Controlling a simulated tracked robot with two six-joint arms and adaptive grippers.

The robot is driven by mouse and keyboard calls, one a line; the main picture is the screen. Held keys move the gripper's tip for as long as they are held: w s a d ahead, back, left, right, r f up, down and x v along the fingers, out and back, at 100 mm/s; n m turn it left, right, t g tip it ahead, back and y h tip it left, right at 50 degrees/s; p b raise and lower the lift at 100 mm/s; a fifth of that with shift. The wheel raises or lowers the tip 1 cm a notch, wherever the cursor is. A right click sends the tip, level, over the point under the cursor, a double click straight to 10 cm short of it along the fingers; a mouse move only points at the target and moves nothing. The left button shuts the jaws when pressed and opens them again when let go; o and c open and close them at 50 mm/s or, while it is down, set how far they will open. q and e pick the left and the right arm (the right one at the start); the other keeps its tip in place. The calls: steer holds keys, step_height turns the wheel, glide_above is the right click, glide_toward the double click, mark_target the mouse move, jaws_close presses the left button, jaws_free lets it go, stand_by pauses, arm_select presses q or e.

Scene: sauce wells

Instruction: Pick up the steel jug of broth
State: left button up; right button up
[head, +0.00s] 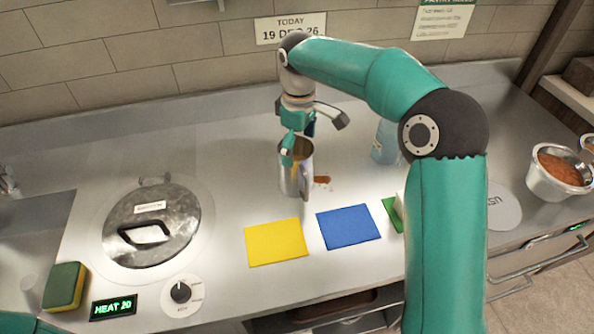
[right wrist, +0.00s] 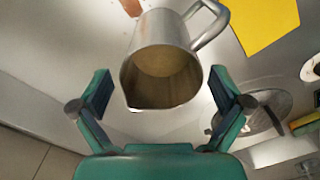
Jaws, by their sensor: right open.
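In the right wrist view my right gripper (right wrist: 160,82) is open, with one finger on each side of the jug and visible gaps. My left gripper is not in view.
A yellow cloth (head: 276,242) and a blue cloth (head: 348,227) lie in front of the jug. A lidded well (head: 180,215) is at left, beside a sponge (head: 65,287). A bluish bottle (head: 383,143) stands right of the jug. A brown spill (head: 322,180) lies beside it.

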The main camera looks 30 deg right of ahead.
steer(key=shift+f, duration=1.2)
steer(key=c, duration=1.5)
steer(key=shift+c, duration=0.5)
steer(key=shift+r, duration=0.2)
